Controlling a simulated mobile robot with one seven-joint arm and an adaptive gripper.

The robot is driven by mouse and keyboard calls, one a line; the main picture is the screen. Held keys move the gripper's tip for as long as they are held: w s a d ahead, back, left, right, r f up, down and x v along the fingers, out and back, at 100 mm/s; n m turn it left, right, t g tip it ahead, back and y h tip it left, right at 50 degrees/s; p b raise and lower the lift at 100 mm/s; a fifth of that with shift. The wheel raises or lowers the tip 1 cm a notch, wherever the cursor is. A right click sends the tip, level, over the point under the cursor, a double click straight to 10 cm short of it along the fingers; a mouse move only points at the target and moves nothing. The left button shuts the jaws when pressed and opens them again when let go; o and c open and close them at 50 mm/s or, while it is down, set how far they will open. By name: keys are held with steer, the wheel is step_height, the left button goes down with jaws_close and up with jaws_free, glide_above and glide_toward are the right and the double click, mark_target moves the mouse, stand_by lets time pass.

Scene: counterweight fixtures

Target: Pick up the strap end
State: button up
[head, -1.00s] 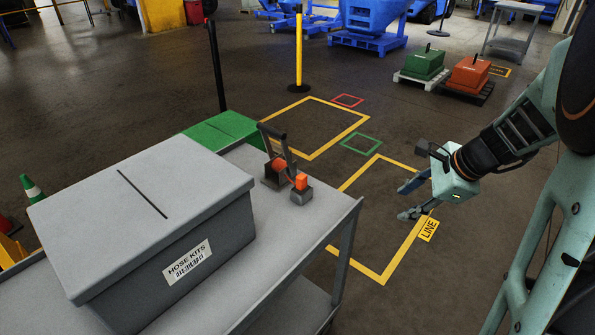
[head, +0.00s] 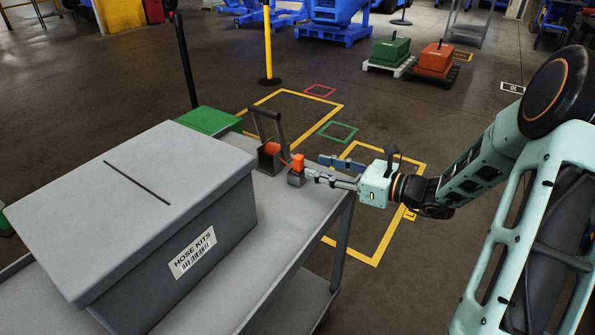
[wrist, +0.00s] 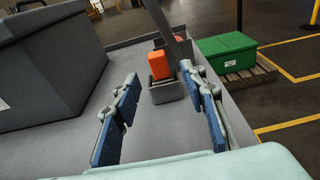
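The strap end, an orange block (head: 298,161), stands upright in a small grey holder (head: 296,178) near the right edge of the grey cart top. It also shows in the wrist view (wrist: 159,65), ahead of my fingers. My gripper (head: 315,166) is open and empty, just to the right of the strap end in the head view. A ratchet with a dark upright handle (head: 267,127) and orange webbing sits right behind the holder.
A large grey HOSE KITS box (head: 158,198) fills the cart's left part. Green (head: 391,51) and orange (head: 436,59) weights sit on pallets farther back.

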mark_target(302, 163)
steer(key=shift+b+x, duration=0.6)
steer(key=shift+x, duration=3)
steer(key=shift+s, duration=0.1)
jaws_close()
